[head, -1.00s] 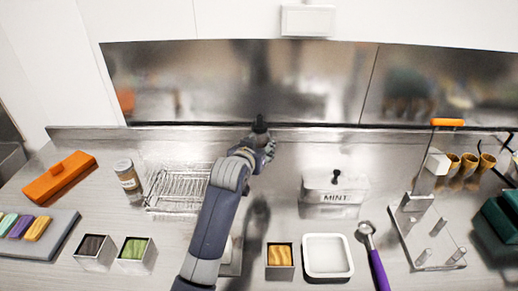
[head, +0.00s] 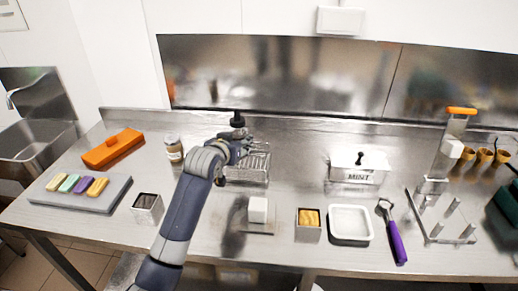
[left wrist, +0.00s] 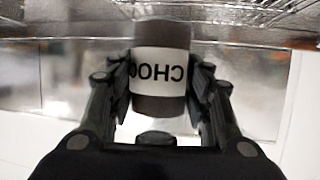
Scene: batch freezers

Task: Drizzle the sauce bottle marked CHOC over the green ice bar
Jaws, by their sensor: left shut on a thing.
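The sauce bottle marked CHOC (left wrist: 160,68) is between the fingers of my left gripper (left wrist: 160,92) in the left wrist view, brown with a white band whose letters appear inverted. In the head view my left gripper (head: 236,150) is shut on the bottle, and its dark top (head: 237,119) shows above the fingers, near the wire rack. The green ice bar (head: 69,183) lies on a grey slab (head: 108,202) at the left, between a yellow bar (head: 57,181) and a purple bar (head: 82,185). The gripper is well to the right of it. My right gripper is not in view.
An orange-lidded box (head: 112,148) and a jar (head: 174,150) stand behind and right of the slab. A dark-filled pan (head: 147,207) is right of it. The wire rack (head: 248,172) is beneath the gripper's right side. A sink (head: 38,145) lies far left.

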